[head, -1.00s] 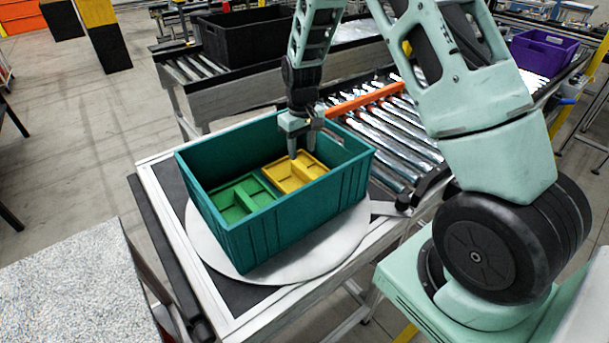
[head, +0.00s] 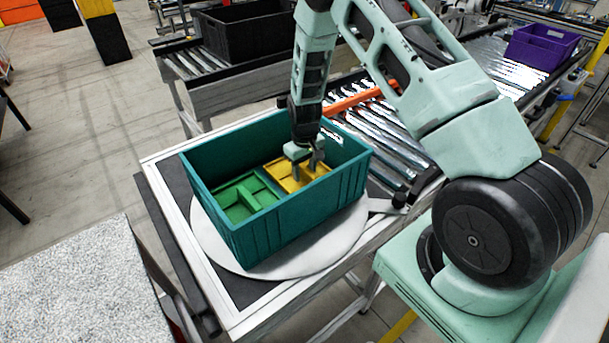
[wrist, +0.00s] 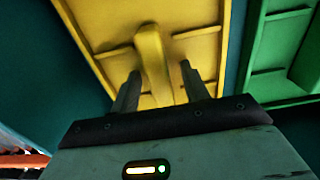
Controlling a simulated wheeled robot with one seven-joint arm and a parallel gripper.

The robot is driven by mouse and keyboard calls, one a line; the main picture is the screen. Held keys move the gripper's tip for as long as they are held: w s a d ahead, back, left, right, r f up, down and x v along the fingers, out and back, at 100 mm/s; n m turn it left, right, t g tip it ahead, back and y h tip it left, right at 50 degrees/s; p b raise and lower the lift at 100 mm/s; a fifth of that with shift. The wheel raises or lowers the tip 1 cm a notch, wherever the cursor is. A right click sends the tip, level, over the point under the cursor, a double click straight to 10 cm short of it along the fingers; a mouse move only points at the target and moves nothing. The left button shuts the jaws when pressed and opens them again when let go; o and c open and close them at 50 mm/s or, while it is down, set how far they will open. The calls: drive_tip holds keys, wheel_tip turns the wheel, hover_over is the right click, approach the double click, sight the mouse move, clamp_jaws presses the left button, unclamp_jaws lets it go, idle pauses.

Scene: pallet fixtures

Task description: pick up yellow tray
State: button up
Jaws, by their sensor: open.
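The yellow tray (head: 283,178) lies inside the teal crate (head: 290,222), at its right end in the head view. In the wrist view the yellow tray (wrist: 205,45) fills the upper middle, with a raised central bar. My gripper (head: 306,176) reaches down into the crate over the yellow tray. In the wrist view its two fingers (wrist: 160,90) are open, one on each side of the bar, with gaps between. I cannot tell whether a finger touches the tray.
A green tray (head: 243,197) lies beside the yellow one in the crate. The crate's walls rise around the gripper. The crate stands on a round plate (head: 215,250). A roller conveyor (head: 385,140) runs behind, with a black bin (head: 240,35) and a purple bin (head: 541,46) farther off.

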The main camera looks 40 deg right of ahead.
clamp_jaws()
drive_tip(key=shift+r, duration=0.15)
